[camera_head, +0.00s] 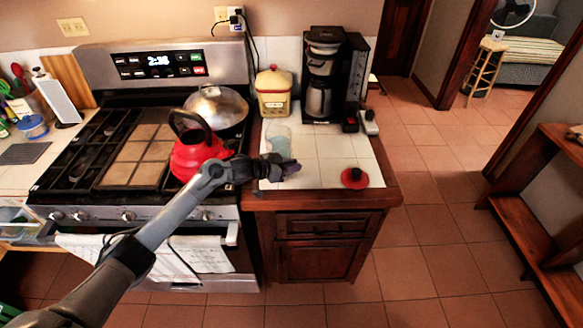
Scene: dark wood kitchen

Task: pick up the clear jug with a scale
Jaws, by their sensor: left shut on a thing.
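The clear jug (278,140) stands on the white tiled counter (333,173), right of the stove. It looks pale and see-through; a scale on it is too small to make out. My left gripper (287,168) reaches in from the left, over the counter's front part, and is shut on the jug at its near side. The gripper hides the jug's lower part, so I cannot tell exactly where the fingers grip it or whether its base is off the counter. My right gripper is not in view.
A red kettle (195,154) and a silver pot (222,107) stand on the stove, close left of the jug. A yellow canister (273,92) and a coffee maker (322,80) stand behind. A red-and-black round item (354,179) lies right of the gripper. The tiles between are clear.

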